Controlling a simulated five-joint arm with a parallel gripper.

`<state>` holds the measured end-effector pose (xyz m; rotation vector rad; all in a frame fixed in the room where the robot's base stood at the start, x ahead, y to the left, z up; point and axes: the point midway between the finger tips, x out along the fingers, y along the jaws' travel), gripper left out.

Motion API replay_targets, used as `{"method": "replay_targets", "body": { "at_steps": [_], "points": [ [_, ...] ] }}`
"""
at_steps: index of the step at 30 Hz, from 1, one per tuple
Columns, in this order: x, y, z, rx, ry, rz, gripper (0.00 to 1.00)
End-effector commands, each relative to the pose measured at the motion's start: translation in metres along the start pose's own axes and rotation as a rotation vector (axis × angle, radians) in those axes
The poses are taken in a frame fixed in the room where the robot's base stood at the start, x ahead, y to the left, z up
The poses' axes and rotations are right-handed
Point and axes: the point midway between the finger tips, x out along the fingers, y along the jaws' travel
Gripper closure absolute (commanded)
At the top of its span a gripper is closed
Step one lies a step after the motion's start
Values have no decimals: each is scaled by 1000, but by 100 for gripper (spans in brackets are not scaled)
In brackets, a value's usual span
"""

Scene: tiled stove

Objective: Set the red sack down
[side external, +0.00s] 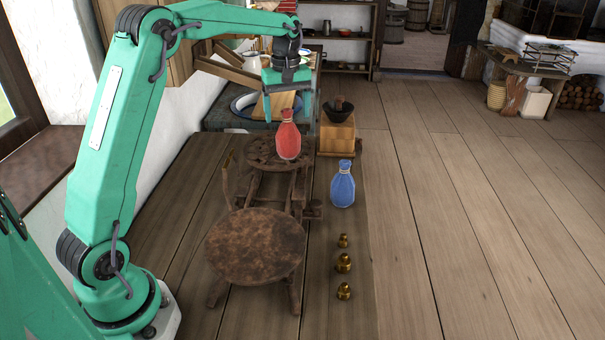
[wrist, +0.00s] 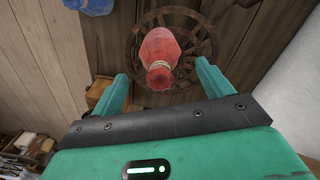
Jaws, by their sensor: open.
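The red sack (side external: 288,141) with its tied neck stands upright on the dark spoked wooden wheel (side external: 258,150). In the wrist view the red sack (wrist: 160,48) shows between my fingers, with the wheel (wrist: 139,40) behind it. My gripper (side external: 288,104) is over the sack, its fingers open and pointing down on either side of the sack's neck. In the wrist view both fingers of my gripper (wrist: 162,70) stand apart from the sack, with gaps visible on each side.
A blue sack (side external: 342,187) stands on the floor to the right. Several brass weights (side external: 343,263) stand in front of it. A wooden box with a dark bowl (side external: 337,108) is close behind the wheel. A round stool seat (side external: 255,247) is in front. The floor at right is clear.

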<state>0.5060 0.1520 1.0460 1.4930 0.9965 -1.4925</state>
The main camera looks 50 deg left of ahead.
Motion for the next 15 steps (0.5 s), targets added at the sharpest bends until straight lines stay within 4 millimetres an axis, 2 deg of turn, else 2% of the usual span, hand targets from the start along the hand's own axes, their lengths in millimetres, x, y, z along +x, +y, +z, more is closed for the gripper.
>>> {"method": "replay_targets", "body": {
  "at_steps": [6, 15],
  "points": [
    [-37, 1, 0, 0, 2, 2, 21],
    [-65, 0, 0, 0, 0, 1, 21]
  ]
}}
